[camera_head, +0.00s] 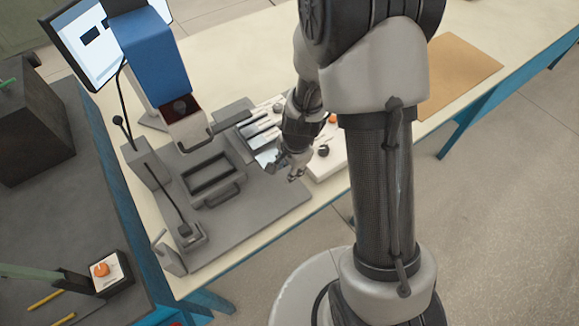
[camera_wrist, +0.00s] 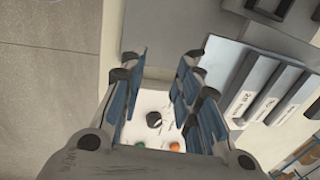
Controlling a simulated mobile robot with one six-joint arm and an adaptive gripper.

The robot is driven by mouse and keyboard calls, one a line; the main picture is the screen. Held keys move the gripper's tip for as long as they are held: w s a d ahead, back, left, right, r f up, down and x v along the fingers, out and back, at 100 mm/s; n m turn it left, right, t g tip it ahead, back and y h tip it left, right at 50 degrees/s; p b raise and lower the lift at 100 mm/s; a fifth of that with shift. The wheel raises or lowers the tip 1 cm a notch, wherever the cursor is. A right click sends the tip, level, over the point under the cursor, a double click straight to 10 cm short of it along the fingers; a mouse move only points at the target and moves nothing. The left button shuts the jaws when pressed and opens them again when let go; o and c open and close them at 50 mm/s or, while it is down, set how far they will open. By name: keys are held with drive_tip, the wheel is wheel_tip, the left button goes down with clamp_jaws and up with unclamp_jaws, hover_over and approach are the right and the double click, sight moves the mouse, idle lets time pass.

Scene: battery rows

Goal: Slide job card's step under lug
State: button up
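My gripper (camera_head: 290,170) hangs low over the right edge of the grey fixture, beside the white panel. In the wrist view my gripper (camera_wrist: 156,80) is open, with nothing between its fingers. Several grey stepped bars with white labels (camera_wrist: 268,95) lie to its right, apart from the fingers; the label print is too small to read surely. The bars also show in the head view (camera_head: 260,124), partly hidden by my arm. The monitor (camera_head: 103,62) shows a dark blocky shape on a pale screen. I cannot make out which part is the lug.
A blue press head (camera_head: 155,55) stands over the grey base plate (camera_head: 262,200), which carries a recessed block with a handle (camera_head: 214,180). The white panel (camera_wrist: 155,105) has a black knob, green and orange buttons. A brown mat (camera_head: 460,75) lies at right; the table there is clear.

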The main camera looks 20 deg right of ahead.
drive_tip(key=shift+s+f, duration=0.1)
drive_tip(key=shift+s, duration=0.05)
wheel_tip(320, 180, up, 20)
drive_tip(key=s+d+p, duration=0.1)
drive_tip(key=s+p, duration=0.2)
drive_tip(key=p, duration=1.4)
idle(0.4)
drive_tip(key=shift+f, duration=0.1)
wheel_tip(320, 180, up, 12)
drive_tip(key=s, duration=0.2)
drive_tip(key=shift+d, duration=0.4)
drive_tip(key=shift+f, duration=0.15)
